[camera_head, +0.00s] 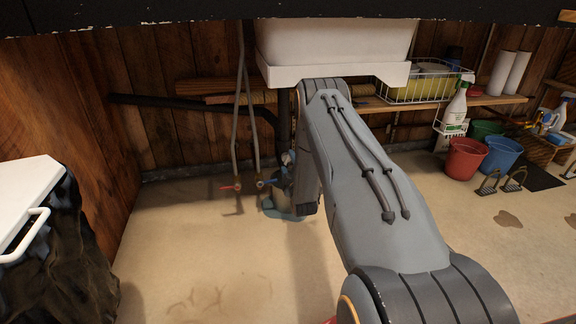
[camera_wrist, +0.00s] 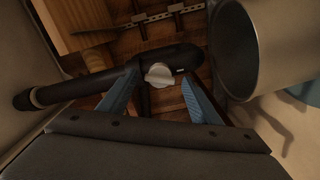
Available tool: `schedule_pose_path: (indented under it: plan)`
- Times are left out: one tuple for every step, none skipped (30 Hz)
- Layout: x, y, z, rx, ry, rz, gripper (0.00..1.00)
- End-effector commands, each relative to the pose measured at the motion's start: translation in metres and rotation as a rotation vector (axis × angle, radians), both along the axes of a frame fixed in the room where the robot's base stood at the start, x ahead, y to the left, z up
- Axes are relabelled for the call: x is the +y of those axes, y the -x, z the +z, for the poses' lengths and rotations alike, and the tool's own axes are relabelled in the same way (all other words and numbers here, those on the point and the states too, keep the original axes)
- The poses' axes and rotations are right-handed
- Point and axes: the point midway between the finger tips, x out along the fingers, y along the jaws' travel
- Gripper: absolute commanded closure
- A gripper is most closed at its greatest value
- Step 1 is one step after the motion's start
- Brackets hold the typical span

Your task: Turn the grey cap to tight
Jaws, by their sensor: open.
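The grey cap (camera_wrist: 158,75) is a light round cap with a raised grip bar across it, on the dark pipe (camera_wrist: 75,88) in the wrist view. My gripper (camera_wrist: 160,92) is open, with one blue-padded finger to the left and one to the right of the cap. The cap sits between and a little beyond the fingertips, and I see no contact. In the head view my arm hides the cap and my gripper's fingers.
A metal cylinder (camera_wrist: 245,45) stands close to the right finger in the wrist view. A white sink (camera_head: 335,45) hangs above my arm. A red valve handle (camera_head: 231,187) and a blue one (camera_head: 268,182) are left of it. The floor at left is mostly clear.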

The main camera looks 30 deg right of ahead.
Motion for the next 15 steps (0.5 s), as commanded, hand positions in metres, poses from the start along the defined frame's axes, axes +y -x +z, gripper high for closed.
schedule_pose_path:
  plan:
    - [0.0000, 0.0001, 0.0001, 0.000, 0.000, 0.000, 0.47]
    - [0.0000, 0.0001, 0.0001, 0.000, 0.000, 0.000, 0.52]
    - [0.0000, 0.0001, 0.0000, 0.000, 0.000, 0.000, 0.59]
    - [0.0000, 0.0001, 0.0000, 0.000, 0.000, 0.000, 0.64]
    - [0.0001, 0.0002, 0.0000, 0.000, 0.000, 0.000, 0.69]
    - [0.0001, 0.0002, 0.0000, 0.000, 0.000, 0.000, 0.76]
    - [0.0001, 0.0002, -0.0001, 0.000, 0.000, 0.000, 0.81]
    - [0.0001, 0.0002, -0.0001, 0.000, 0.000, 0.000, 0.83]
    - [0.0001, 0.0002, -0.0001, 0.000, 0.000, 0.000, 0.83]
    - [0.0001, 0.0003, -0.0001, 0.000, -0.001, 0.000, 0.83]
    - [0.0001, 0.0003, -0.0001, -0.001, -0.002, 0.000, 0.83]
    - [0.0001, 0.0003, -0.0001, -0.001, -0.005, 0.000, 0.83]
    - [0.0001, 0.0004, 0.0000, -0.002, -0.008, 0.000, 0.83]
    - [0.0001, 0.0004, 0.0001, -0.004, -0.012, 0.000, 0.83]
    - [0.0001, 0.0004, 0.0002, -0.006, -0.019, 0.000, 0.83]
